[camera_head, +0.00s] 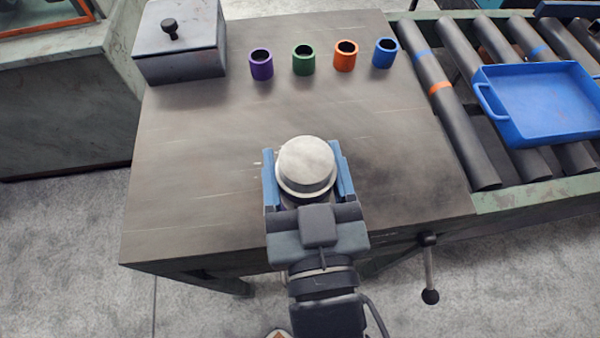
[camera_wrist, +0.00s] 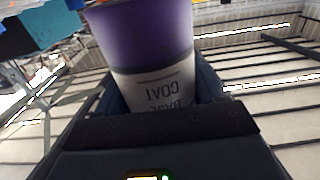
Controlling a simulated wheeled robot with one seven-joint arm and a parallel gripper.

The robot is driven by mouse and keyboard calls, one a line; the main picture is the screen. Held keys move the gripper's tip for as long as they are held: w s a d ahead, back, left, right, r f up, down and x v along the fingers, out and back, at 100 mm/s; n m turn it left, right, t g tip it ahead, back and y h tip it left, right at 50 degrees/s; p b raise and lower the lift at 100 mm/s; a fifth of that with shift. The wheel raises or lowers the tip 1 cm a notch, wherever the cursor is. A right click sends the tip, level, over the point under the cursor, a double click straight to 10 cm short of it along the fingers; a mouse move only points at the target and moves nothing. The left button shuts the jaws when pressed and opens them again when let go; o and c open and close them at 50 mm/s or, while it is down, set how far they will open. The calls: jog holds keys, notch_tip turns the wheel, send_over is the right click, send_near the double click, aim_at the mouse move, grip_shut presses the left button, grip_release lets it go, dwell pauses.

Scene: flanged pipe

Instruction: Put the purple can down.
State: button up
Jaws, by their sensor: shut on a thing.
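The purple can shows in the wrist view (camera_wrist: 145,45) with a purple body and a white label band reading COAT and BASE upside down. In the head view I see mainly its pale round lid (camera_head: 305,163); its purple side is hidden there. My gripper (camera_head: 306,172) is shut on the can, with one blue finger on each side. The can is over the front middle part of the grey table (camera_head: 200,180). I cannot tell how far its base is above the tabletop.
Purple (camera_head: 261,65), green (camera_head: 303,60), orange (camera_head: 345,56) and blue (camera_head: 384,53) cups stand in a row at the back. A lidded grey box (camera_head: 180,50) is at back left. A blue tray (camera_head: 535,104) rests on rollers at right. The tabletop left of my gripper is clear.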

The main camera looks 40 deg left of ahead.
jog(key=shift+w+a+f, duration=0.1)
jog(key=shift+a+f, duration=0.05)
jog(key=shift+a, duration=0.15)
jog(key=shift+a+f, duration=0.1)
jog(key=shift+f, duration=1.95)
jog(key=shift+f, duration=0.15)
jog(key=o, duration=1.3)
